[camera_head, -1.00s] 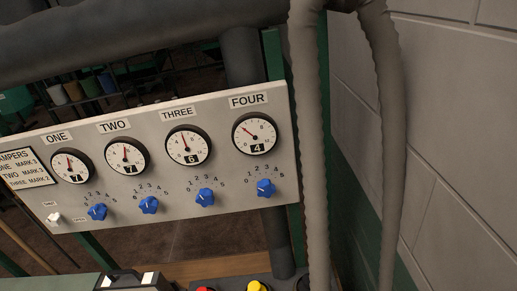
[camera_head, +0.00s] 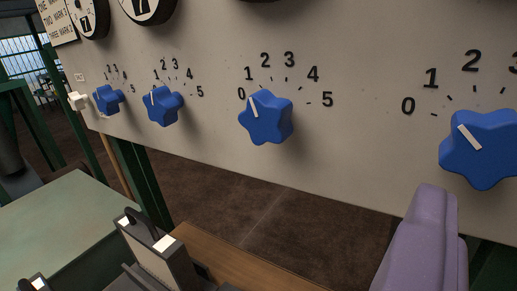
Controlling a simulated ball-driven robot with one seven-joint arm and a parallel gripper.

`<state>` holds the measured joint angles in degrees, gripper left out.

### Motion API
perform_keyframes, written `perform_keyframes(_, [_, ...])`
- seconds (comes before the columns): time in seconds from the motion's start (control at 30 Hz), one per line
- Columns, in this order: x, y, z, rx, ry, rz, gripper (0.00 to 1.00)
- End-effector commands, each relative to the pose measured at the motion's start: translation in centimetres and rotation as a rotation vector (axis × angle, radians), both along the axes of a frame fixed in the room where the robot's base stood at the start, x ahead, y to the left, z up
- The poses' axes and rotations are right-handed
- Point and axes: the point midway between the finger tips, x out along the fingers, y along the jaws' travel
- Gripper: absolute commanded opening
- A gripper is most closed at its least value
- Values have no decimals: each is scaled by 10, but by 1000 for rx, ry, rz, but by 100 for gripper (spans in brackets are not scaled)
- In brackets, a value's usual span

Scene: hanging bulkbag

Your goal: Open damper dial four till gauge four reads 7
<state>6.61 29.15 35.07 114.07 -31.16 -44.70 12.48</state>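Damper dial four (camera_head: 482,160) is the large blue lobed knob at the right edge of the panel. Its white pointer slants up and left, at about mark 1. Gauge four is out of view above the picture. A lavender, rounded shape (camera_head: 425,240) rises from the bottom edge, below and left of dial four. It looks close to me and may be part of my gripper. No pair of fingertips shows, and nothing is seen holding dial four.
Dial three (camera_head: 266,118), dial two (camera_head: 163,104) and dial one (camera_head: 107,99) run leftward along the grey panel (camera_head: 340,150). A white switch (camera_head: 77,100) is at far left. Below are a green tabletop (camera_head: 70,225) and a dark device with white patches (camera_head: 150,250).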

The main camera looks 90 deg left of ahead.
Motion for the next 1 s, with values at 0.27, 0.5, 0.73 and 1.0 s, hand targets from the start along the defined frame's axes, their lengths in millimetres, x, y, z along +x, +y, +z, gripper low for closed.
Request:
perform_keyframes(0.27, [11, 33, -5, 44, 4, 36, 68])
perform_keyframes(0.5, [36, 61, -5, 42, 4, 34, 68])
perform_keyframes(0.73, [43, 68, -4, 40, 3, 32, 68])
perform_keyframes(1.0, [43, 67, -4, 40, 3, 31, 38])
